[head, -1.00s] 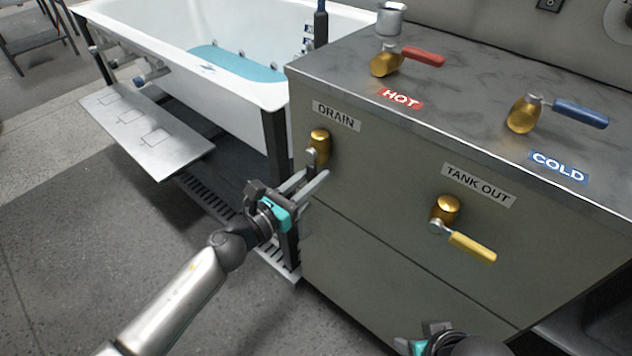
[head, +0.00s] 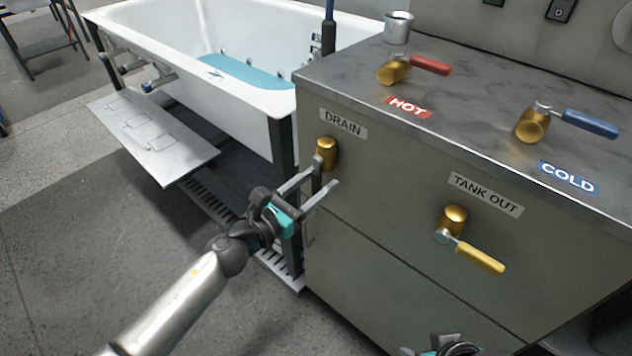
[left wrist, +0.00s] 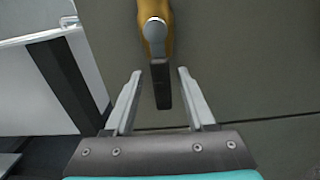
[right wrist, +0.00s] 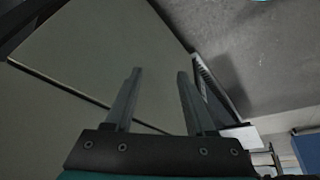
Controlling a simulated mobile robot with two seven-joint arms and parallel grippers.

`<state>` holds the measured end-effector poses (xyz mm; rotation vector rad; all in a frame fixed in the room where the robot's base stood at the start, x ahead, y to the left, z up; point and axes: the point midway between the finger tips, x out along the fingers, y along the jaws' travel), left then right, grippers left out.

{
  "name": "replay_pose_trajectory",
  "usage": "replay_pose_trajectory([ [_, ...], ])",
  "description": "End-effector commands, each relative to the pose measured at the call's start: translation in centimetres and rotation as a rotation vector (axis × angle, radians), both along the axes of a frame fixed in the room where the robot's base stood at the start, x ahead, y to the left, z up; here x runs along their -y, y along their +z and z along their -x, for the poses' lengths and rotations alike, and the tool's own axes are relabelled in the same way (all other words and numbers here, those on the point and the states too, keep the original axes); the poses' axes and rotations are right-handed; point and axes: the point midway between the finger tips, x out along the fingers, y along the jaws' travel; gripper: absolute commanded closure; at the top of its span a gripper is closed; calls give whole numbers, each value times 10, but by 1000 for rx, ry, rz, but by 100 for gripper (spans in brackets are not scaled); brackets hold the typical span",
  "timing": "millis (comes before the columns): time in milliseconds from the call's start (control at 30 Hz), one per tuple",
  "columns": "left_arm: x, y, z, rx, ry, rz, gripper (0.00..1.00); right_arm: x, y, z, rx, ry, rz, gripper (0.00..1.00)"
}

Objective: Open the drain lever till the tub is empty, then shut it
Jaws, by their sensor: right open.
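The drain lever has a brass body (head: 326,152) under the DRAIN label (head: 343,124) on the cabinet's front. Its dark handle (left wrist: 161,84) hangs down between the fingers of my left gripper (left wrist: 155,88) in the left wrist view. Those fingers are open, with a gap on both sides of the handle. In the head view my left gripper (head: 322,180) is just below the brass body. The white tub (head: 240,100) holds blue water (head: 245,72). My right gripper (right wrist: 158,88) is open and empty, low by the cabinet front; its fingertips are not clear in the head view.
The TANK OUT valve (head: 453,218) with its yellow handle (head: 480,257) is right of the drain lever. The red HOT lever (head: 430,65) and blue COLD lever (head: 590,121) sit on the cabinet top (head: 480,100), with a metal cup (head: 398,27). A grey step (head: 150,137) juts from the tub.

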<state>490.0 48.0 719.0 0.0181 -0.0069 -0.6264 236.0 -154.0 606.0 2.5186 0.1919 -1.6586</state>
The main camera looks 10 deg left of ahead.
Motion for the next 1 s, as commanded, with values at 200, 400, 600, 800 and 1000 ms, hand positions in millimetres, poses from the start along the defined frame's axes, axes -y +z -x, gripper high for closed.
replay_pose_trajectory([
  [200,1,-1,1,-3,-2,2,45,0,0,0,0,0,0,45],
  [400,-7,-2,12,-5,-2,4,45,0,0,0,2,0,0,45],
  [600,-26,-2,38,-7,-2,2,45,0,-3,-1,0,1,-1,45],
  [800,-45,-2,64,-5,-1,2,45,0,-8,1,-14,1,2,45],
  [1000,-64,-2,90,-5,0,2,45,0,-8,0,-12,1,1,45],
])
